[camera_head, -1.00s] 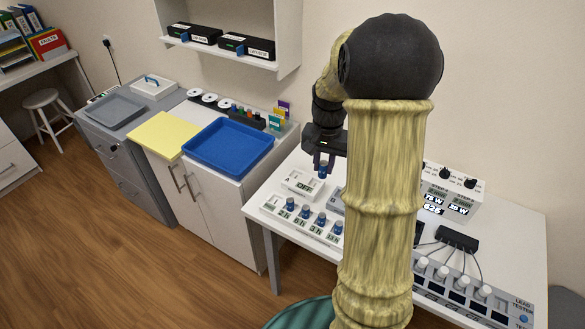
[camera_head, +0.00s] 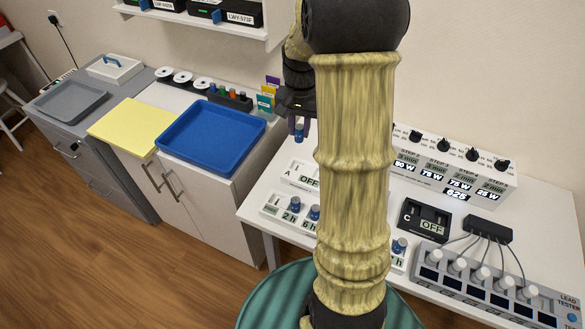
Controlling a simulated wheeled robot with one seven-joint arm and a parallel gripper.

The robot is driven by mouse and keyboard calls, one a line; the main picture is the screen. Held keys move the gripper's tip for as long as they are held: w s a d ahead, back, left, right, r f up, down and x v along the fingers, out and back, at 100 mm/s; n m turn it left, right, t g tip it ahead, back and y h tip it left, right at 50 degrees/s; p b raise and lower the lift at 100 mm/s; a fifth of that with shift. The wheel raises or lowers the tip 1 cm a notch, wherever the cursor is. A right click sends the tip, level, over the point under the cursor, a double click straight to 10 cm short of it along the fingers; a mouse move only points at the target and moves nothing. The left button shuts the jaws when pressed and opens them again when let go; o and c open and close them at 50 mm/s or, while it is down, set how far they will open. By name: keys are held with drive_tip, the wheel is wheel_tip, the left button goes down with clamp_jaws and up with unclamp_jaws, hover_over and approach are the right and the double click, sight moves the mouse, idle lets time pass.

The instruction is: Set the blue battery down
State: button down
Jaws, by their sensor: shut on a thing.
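My gripper (camera_head: 298,122) is shut on a small blue battery (camera_head: 299,133) and holds it upright by its upper part. The battery is over the back left of the white table (camera_head: 264,198), above and behind the box marked A (camera_head: 303,176), which reads OFF. It appears to be in the air, though its underside is hard to make out. More blue batteries stand in a labelled rack (camera_head: 288,215) at the table's front, including one by the 2 h label (camera_head: 295,203). My arm hides the middle of the table and part of the rack.
A blue tray (camera_head: 211,138), empty, and a yellow mat (camera_head: 130,124) lie on the cabinet to the left. A black unit marked C (camera_head: 424,220), a step panel (camera_head: 455,170) and a lead tester (camera_head: 490,285) stand on the right of the table. A shelf (camera_head: 195,22) hangs behind.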

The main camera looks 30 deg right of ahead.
sight(298, 132)
drive_tip(key=f+b, duration=0.1)
drive_tip(key=w+f+b, duration=0.1)
drive_tip(key=f, duration=0.1)
drive_tip(key=shift+w, duration=0.1)
drive_tip(key=shift+f, duration=3.1)
drive_tip(key=shift+f+b, duration=0.3)
drive_tip(key=shift+f, duration=1.55)
drive_tip(key=shift+f, duration=0.2)
